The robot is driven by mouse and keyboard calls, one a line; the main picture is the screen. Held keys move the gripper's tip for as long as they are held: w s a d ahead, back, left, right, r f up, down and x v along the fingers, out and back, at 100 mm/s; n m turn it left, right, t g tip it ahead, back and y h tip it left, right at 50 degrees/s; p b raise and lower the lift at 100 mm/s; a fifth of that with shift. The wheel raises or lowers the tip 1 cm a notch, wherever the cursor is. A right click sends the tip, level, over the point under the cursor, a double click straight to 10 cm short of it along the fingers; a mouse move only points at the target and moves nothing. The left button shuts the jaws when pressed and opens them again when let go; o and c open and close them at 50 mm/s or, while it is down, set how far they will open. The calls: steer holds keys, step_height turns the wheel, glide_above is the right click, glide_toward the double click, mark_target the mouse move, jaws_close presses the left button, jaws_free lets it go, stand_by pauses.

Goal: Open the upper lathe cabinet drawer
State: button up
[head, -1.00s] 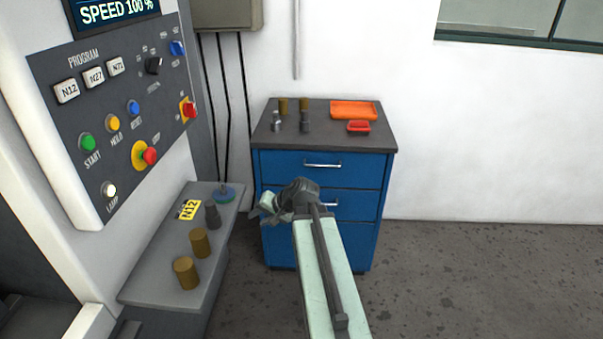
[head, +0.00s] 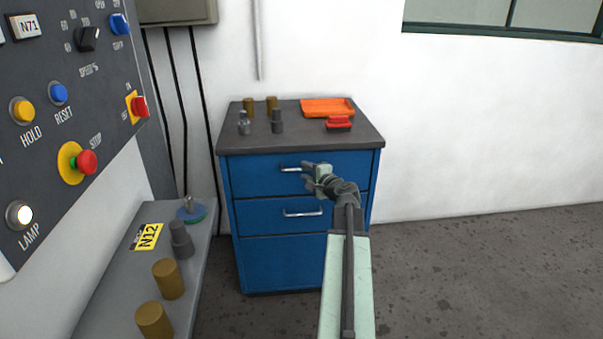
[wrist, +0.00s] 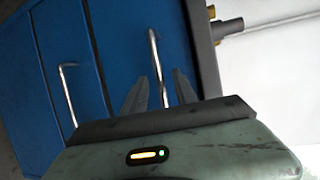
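The blue lathe cabinet (head: 250,265) stands against the wall. Its upper drawer (head: 252,178) is shut flush and has a silver bar handle (head: 290,169). My gripper (head: 305,176) is at the right part of this handle in the head view and hides its right end. In the wrist view the two dark fingers (wrist: 160,88) are apart, and the upper handle (wrist: 154,55) runs between them. Whether a finger touches the bar, I cannot tell. The second drawer's handle (head: 303,213) lies below, and it also shows at the left in the wrist view (wrist: 66,90).
On the cabinet top are an orange tray (head: 327,108), a red item (head: 339,122) and several small cylinders. The machine control panel (head: 70,110) and a grey ledge (head: 110,270) with brown cylinders stand at the left. The floor (head: 450,270) at the right is clear.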

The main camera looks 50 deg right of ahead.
steer(key=x, duration=0.3)
steer(key=shift+s, duration=0.1)
steer(key=shift+c, duration=0.3)
jaws_close()
stand_by(0.9)
